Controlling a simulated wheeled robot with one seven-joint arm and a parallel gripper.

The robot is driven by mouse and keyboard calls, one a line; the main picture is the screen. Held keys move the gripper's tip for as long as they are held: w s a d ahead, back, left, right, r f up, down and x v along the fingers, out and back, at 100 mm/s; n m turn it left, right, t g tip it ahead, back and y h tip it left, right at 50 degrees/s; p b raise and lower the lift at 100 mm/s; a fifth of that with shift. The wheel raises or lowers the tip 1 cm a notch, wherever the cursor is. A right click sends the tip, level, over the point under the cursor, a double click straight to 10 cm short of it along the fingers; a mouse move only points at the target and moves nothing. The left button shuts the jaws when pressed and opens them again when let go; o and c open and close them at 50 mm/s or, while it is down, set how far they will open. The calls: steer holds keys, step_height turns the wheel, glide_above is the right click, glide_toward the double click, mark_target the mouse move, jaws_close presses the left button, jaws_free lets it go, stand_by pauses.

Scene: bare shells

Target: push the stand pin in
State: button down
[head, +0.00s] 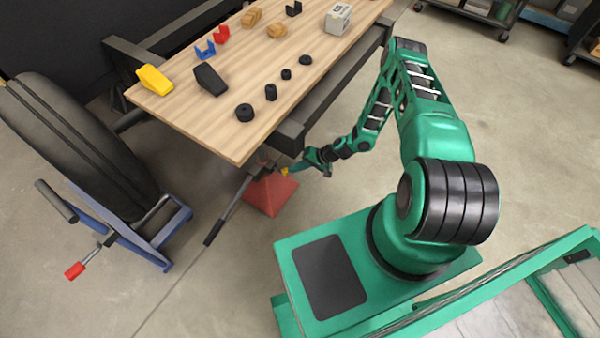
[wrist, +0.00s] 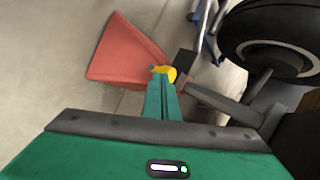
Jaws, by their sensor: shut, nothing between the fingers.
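The red stand (head: 270,196) is on the floor by the near end of the table; it also shows in the wrist view (wrist: 122,52). The yellow stand pin (head: 284,171) is at the stand's upper part, and its yellow end (wrist: 164,71) shows just beyond my fingertips in the wrist view. My gripper (head: 292,168) is shut and empty, with its green fingers (wrist: 162,88) pointing at the pin. The tips are at or very close to the pin; I cannot tell whether they touch. How deep the pin sits is hidden.
A wooden table (head: 210,128) with dark rails stands just above the stand. A dark handle (head: 230,210) slopes from the stand to the floor. A big tyre (head: 85,145) on a blue frame (head: 165,240) is at left. Open floor lies right of my arm.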

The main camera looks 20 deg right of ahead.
steer(key=shift+w+a, duration=0.65)
steer(key=shift+w, duration=0.3)
steer(key=s+d+f+v, duration=0.1)
steer(key=f+v, duration=0.1)
steer(key=v, duration=1.1)
steer(key=shift+d, duration=0.45)
